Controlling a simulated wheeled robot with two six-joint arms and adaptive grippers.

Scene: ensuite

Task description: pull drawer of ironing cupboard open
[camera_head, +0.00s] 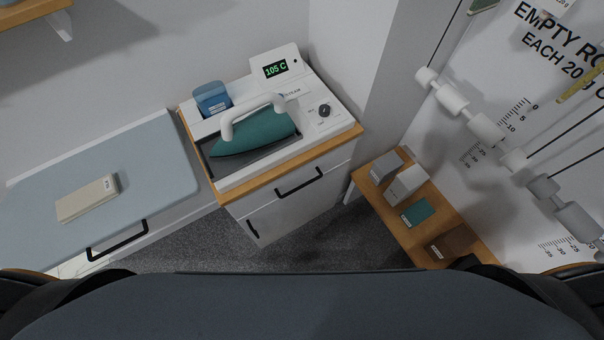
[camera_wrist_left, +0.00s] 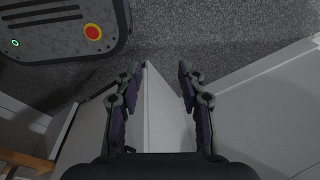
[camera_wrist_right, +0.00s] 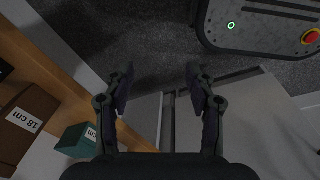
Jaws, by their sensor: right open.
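The ironing cupboard (camera_head: 300,208) is white with a wooden-edged top and stands in the middle of the head view. Its drawer (camera_head: 325,171) looks closed and has a black bar handle (camera_head: 299,182). A smaller black handle (camera_head: 252,229) sits lower on the front. My left gripper (camera_wrist_left: 158,80) is open and empty in the left wrist view, with a pale panel edge showing beyond and between its fingers. My right gripper (camera_wrist_right: 158,80) is open and empty in the right wrist view. Neither gripper shows in the head view, and neither clearly touches a handle.
A teal iron (camera_head: 254,136) rests on a steam station atop the cupboard, near a blue container (camera_head: 212,98). A padded bench (camera_head: 140,170) with a beige block (camera_head: 87,199) stands left. A wooden shelf (camera_head: 385,205) with several boxes stands right. Carpet (camera_head: 310,235) lies clear in front.

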